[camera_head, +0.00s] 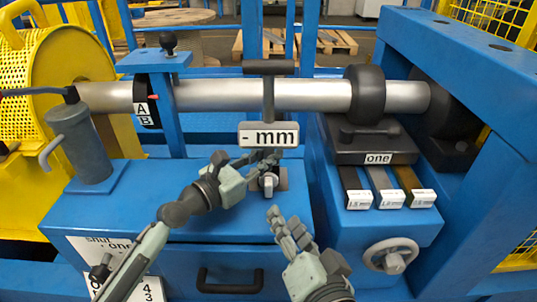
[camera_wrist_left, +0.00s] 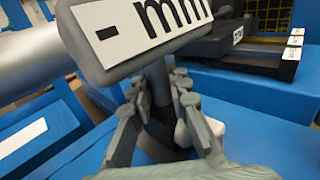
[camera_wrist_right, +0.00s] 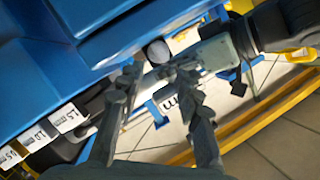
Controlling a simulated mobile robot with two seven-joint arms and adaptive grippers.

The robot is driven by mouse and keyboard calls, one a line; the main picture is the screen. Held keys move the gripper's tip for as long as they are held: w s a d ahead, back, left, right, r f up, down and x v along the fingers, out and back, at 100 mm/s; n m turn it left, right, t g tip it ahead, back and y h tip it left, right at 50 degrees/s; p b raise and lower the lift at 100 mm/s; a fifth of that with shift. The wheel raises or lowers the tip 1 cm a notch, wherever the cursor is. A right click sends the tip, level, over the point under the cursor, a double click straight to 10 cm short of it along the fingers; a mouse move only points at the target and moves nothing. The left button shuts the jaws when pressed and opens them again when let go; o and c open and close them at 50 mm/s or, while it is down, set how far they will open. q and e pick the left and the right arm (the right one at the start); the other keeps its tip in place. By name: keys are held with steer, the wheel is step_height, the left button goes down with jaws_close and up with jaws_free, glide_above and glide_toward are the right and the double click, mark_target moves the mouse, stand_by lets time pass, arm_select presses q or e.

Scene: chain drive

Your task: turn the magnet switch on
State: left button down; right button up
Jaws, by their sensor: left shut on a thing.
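The gauge with a "- mm" display (camera_head: 268,135) stands upright on the blue box in front of the shaft, its dark post running below the display. The magnet switch appears to be the grey knob (camera_head: 269,184) on the dark base at the foot of that post. My left gripper (camera_head: 265,158) is shut on the post just under the display; the left wrist view shows the post (camera_wrist_left: 158,85) between the fingers. My right gripper (camera_head: 284,222) is open and empty, below the knob and apart from it. The round knob end (camera_wrist_right: 158,51) lies ahead of its fingertips in the right wrist view.
A silver shaft (camera_head: 310,94) runs across behind the gauge. A dark block labelled "one" (camera_head: 372,150) and several labelled shims (camera_head: 388,196) lie to the right. A handwheel (camera_head: 391,255) and a drawer handle (camera_head: 230,282) are at the front. A grey cylinder (camera_head: 80,145) stands at left.

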mark_target(269, 189)
steer(key=shift+c, duration=1)
steer(key=shift+w+a+r+n+h, duration=0.15)
steer(key=shift+a+r+n+h, duration=0.1)
steer(key=shift+a+n+h, duration=0.25)
steer(key=w+n+h, duration=0.1)
steer(key=w, duration=0.2)
steer(key=w+a+f+n+g+h, duration=0.1)
steer(key=w+n, duration=0.1)
steer(key=w, duration=0.1)
steer(key=w+a+n+h, duration=0.1)
steer(key=w, duration=0.2)
steer(key=shift+w+a+f, duration=0.15)
steer(key=shift+w+f, duration=0.1)
steer(key=shift+f, duration=0.1)
steer(key=shift+c, duration=0.6)
steer(key=shift+g, duration=0.3)
jaws_close()
